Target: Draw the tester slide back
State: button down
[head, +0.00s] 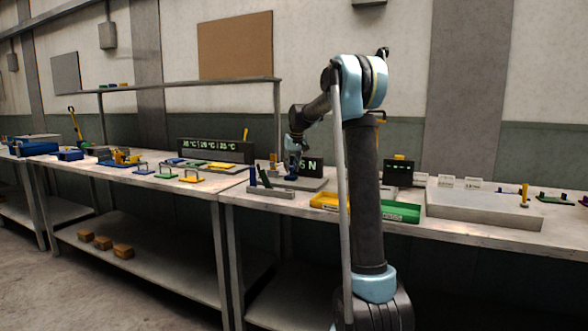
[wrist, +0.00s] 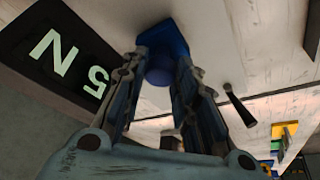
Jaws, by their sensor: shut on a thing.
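My gripper (head: 291,164) reaches down over the tester at the middle of the bench in the head view. In the wrist view, my gripper (wrist: 167,62) has its two fingers shut around a round blue knob (wrist: 160,76) on a blue block, which I take as the tester slide (wrist: 164,36). In the head view the blue slide (head: 290,177) shows small under my fingers, on a grey base plate (head: 312,184). A dark display (head: 313,165) beside it reads "5 N" in the wrist view (wrist: 62,58); in the head view its digit is partly covered.
A grey bracket-like fixture (head: 268,188) stands just left of the tester. A yellow tray (head: 325,201) and a green tray (head: 401,211) lie at the right front, partly behind my arm. A temperature display (head: 213,151) stands farther left.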

jog(key=c, duration=1.3)
grip_release()
jog(key=shift+w+a, duration=0.15)
jog(key=shift+a, duration=0.15)
jog(key=shift+d, duration=0.1)
jog(key=shift+r, duration=0.1)
jog(key=shift+s+r, duration=0.2)
jog(key=shift+r, duration=0.05)
jog(key=v, duration=1.1)
jog(key=shift+s+d, duration=0.1)
jog(key=shift+s, duration=0.05)
